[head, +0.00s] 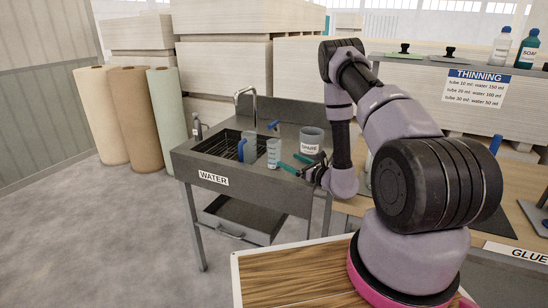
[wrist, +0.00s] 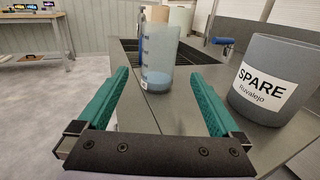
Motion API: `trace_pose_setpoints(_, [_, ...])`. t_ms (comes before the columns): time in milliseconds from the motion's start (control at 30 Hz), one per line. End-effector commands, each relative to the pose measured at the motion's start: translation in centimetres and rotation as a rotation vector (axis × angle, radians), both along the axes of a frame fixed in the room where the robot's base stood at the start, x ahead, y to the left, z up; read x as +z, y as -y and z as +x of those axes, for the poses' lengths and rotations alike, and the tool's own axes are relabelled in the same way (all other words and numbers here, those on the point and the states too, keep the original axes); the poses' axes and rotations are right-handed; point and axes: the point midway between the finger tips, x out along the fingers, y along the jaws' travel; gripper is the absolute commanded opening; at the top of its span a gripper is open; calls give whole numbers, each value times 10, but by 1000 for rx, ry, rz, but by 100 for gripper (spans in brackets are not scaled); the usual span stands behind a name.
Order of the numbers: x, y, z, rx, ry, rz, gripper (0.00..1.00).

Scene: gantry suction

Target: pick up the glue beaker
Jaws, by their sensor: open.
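A clear graduated beaker (head: 273,153) stands upright on the metal sink table. In the wrist view a clear beaker (wrist: 160,62) with a little bluish liquid at its bottom stands straight ahead of my fingertips. No readable glue label shows on it. My gripper (head: 290,162) is open and empty, its teal fingers pointing at the beaker from the right. In the wrist view the fingers (wrist: 160,76) lie left and right of the beaker's lower part. I cannot tell whether the tips have passed it. A second clear vessel (head: 249,147) stands just behind it to the left.
A grey pot marked SPARE (head: 312,141) stands close by; it is right of my right finger in the wrist view (wrist: 270,75). The table (head: 214,179) is marked WATER and has a sink and a tap (head: 246,100). A blue handle (head: 241,150) is near the beakers.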

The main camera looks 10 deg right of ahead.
Motion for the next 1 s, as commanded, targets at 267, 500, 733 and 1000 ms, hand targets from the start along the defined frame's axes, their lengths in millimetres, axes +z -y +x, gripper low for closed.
trace_pose_setpoints(267, [1, -23, 32, 5, 2, -1, 100])
trace_pose_setpoints(500, [0, -39, 52, 8, 3, -1, 100])
trace_pose_setpoints(733, [0, -53, 76, 5, 3, -1, 100])
trace_pose_setpoints(1000, [0, -54, 78, 4, 1, 0, 96])
